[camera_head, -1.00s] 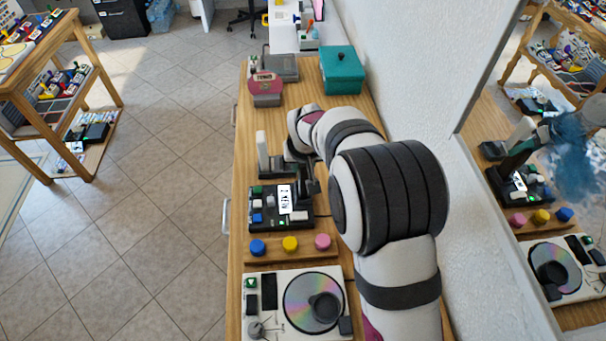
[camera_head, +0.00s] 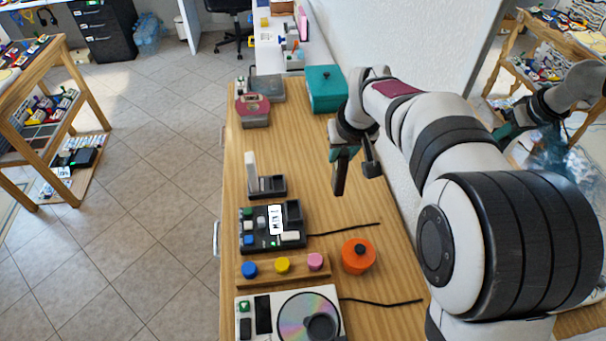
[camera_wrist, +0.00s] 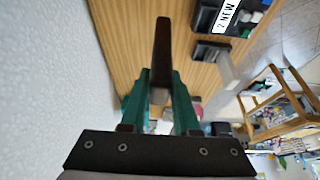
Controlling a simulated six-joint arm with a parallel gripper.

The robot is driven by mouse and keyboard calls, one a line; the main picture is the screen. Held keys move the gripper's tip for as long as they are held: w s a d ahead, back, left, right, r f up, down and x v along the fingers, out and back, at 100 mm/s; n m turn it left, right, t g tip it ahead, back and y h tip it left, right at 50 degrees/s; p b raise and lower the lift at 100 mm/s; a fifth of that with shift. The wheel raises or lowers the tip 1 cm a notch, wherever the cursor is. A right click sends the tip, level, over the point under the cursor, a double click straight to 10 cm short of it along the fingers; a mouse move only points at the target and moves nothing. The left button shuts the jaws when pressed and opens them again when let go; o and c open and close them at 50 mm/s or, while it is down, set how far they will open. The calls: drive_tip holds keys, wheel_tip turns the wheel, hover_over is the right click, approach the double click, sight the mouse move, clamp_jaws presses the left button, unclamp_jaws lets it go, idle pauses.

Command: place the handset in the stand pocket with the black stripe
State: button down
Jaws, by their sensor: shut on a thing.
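My gripper (camera_head: 352,160) is shut on a long dark handset (camera_head: 340,176), held above the table, right of the stand. In the wrist view the handset (camera_wrist: 162,45) sticks out beyond the green fingers of my gripper (camera_wrist: 160,88). The dark stand (camera_head: 270,187) has a pale upright piece (camera_head: 251,172) at its left side and a low pocket at its right. The stand also shows in the wrist view (camera_wrist: 211,50), beyond the handset and to its right. I cannot make out a black stripe on a pocket.
A black console (camera_head: 262,240) marked "2 NEW" stands in front of the stand. Nearer are a wooden strip with coloured knobs (camera_head: 283,266), an orange pot (camera_head: 358,256) and a disc player (camera_head: 290,315). A teal box (camera_head: 326,88) stands behind. A wall borders the right side.

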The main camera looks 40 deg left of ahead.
drive_tip(key=w+a+f, duration=0.2)
drive_tip(key=w+a, duration=0.2)
drive_tip(key=a, duration=0.4)
drive_tip(key=s+a+f, duration=0.4)
drive_tip(key=a+f, duration=0.6)
drive_tip(key=shift+a+f, duration=0.2)
drive_tip(key=shift+f, duration=0.15)
drive_tip(key=shift+s, duration=0.1)
drive_tip(key=c, duration=0.7)
unclamp_jaws()
drive_tip(key=shift+f, duration=0.1)
drive_tip(key=shift+o, duration=0.2)
